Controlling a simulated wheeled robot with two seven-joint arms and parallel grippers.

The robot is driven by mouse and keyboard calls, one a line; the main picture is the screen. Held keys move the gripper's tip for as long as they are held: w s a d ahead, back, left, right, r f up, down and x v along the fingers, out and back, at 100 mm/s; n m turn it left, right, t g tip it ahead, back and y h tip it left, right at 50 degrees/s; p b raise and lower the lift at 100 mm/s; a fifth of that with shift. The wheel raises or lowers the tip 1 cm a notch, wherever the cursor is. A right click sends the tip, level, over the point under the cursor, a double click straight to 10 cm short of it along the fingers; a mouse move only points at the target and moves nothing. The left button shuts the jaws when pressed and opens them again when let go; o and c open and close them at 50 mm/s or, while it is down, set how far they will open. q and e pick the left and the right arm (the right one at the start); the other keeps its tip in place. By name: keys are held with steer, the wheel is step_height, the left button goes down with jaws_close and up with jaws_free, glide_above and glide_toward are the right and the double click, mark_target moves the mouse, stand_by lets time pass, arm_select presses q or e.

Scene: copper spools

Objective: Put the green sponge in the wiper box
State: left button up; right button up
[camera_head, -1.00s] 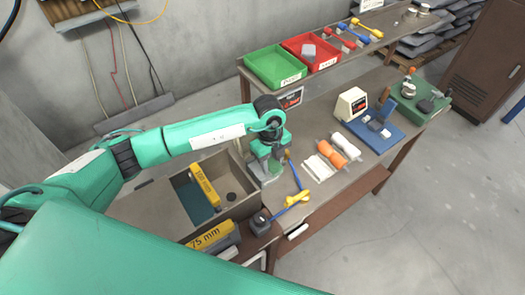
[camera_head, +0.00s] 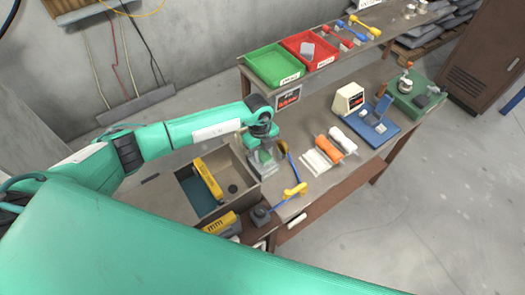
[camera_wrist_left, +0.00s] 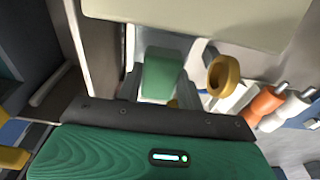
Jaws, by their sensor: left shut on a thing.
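My left gripper (camera_head: 263,158) points down over the bench, beside the right wall of an open grey-brown box. It is shut on the green sponge, a green block (camera_wrist_left: 165,75) seen between the fingers in the left wrist view. In the head view the gripper mostly hides the sponge, and I cannot tell whether it touches what lies below. I cannot tell for sure which container is the wiper box; the labels are too small to read. My right gripper is not in view.
The open box (camera_head: 236,205) holds a yellow block (camera_head: 208,178). A green bin (camera_head: 275,67) and a red bin (camera_head: 308,50) stand on the raised shelf. White and orange rolls (camera_head: 329,146), a blue-and-yellow tool (camera_head: 295,190) and a blue stand (camera_head: 373,127) are on the bench.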

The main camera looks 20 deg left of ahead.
mark_target(261, 151)
arm_select(q)
steer(key=shift+f+b, duration=0.45)
steer(key=shift+f, duration=0.2)
steer(key=o, duration=0.9)
steer(key=shift+o, duration=0.2)
steer(key=shift+r, duration=0.15)
steer(key=shift+r+p, duration=0.4)
steer(key=shift+p, duration=0.05)
steer(key=r+b, duration=0.1)
steer(key=r, duration=0.1)
steer(key=r+b, duration=0.1)
steer(key=r, duration=0.1)
steer(key=r+b, duration=0.1)
steer(key=r, duration=0.2)
steer(key=shift+w+a, duration=0.3)
steer(key=shift+a, duration=0.05)
steer(key=shift+r, duration=0.35)
